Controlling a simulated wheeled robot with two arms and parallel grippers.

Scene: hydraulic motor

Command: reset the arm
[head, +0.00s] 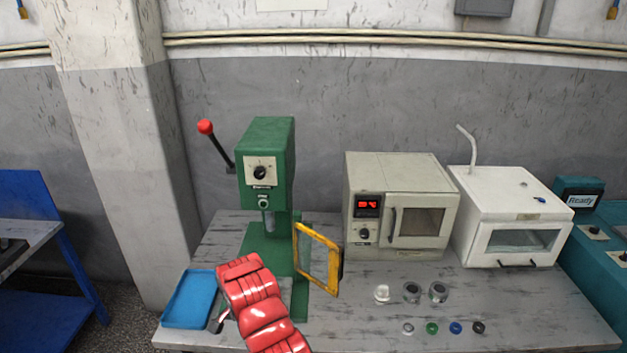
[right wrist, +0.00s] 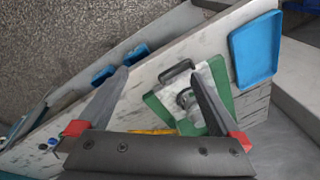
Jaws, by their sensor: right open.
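A red segmented arm (head: 262,305) of mine rises from the bottom edge in the head view, in front of the green press (head: 268,165). A small grey piece (head: 217,321) shows at its left side, too small to tell clearly. In the right wrist view my right gripper (right wrist: 160,75) is open, its two grey fingers spread wide with nothing held between them. Beyond the fingers are the press's green base (right wrist: 222,82) and a dark handle-like bar (right wrist: 176,71). My left gripper is not in view.
The table holds a blue tray (head: 189,299), a yellow-framed guard (head: 318,260), a beige oven (head: 401,205), a white box (head: 510,230) and several small metal parts and rings. The press has a red-knobbed lever (head: 206,127). The tray also shows in the right wrist view (right wrist: 256,48).

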